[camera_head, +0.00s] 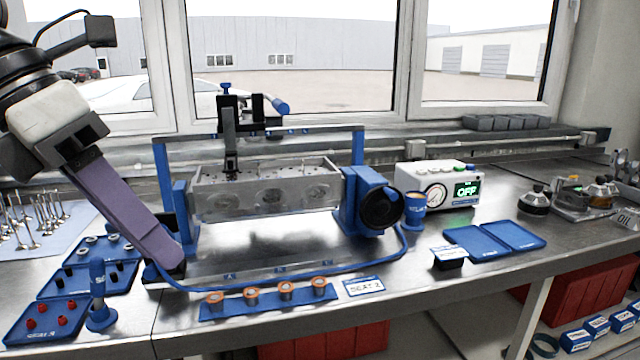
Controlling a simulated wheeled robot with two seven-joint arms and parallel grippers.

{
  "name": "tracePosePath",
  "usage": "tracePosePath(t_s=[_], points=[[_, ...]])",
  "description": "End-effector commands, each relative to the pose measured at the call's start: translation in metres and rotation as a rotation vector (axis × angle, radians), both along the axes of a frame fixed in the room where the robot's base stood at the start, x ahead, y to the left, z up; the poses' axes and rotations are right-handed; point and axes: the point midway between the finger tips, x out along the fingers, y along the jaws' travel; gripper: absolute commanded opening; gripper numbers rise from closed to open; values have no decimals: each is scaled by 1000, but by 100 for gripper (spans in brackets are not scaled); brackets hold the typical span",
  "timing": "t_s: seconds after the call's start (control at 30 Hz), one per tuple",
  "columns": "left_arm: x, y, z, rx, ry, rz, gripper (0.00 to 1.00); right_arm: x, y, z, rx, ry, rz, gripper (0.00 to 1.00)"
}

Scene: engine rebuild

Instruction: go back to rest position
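My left gripper (166,262) comes in from the left on my arm. Its long purple finger slants down to the right and ends close to the left blue upright of the engine stand (182,205), over the bench. Only one finger shows clearly, so any gap is hidden, and I see nothing held. I cannot tell whether the tip touches the stand or the blue tube beside it. The grey cylinder head (265,200) sits level in the stand. My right gripper is not in view.
Blue trays (48,322) with small parts and a blue upright tool (98,290) stand near the gripper. A blue strip (210,312) with several copper-coloured rings lies in front. A gauge box (436,186) and an open blue case (520,236) are right. Valves (30,222) stand left.

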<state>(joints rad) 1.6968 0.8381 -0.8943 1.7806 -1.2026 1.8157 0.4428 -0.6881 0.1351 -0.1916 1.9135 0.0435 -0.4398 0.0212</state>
Motion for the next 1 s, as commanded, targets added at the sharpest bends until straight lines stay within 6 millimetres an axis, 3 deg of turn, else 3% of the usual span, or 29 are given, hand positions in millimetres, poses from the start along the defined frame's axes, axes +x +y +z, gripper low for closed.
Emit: tracePosePath(t_s=[0.3,0.43,0.57,0.7,0.8,0.87,0.97,1.0], points=[[-21,-99,-39,-403,229,-185,33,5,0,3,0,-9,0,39],[-33,-145,-41,-707,392,-215,33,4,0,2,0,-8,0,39],[-30,-172,-34,-1030,561,-158,33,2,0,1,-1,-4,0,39],[-5,-178,-33,-1366,739,9,33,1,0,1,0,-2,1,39],[24,-168,-47,-1584,856,195,33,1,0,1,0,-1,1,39],[44,-158,-65,-1701,923,335,33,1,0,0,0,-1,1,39],[74,-136,-111,-1867,1028,608,33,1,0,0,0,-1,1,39],[83,-125,-135,-1920,1064,732,33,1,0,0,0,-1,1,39]])
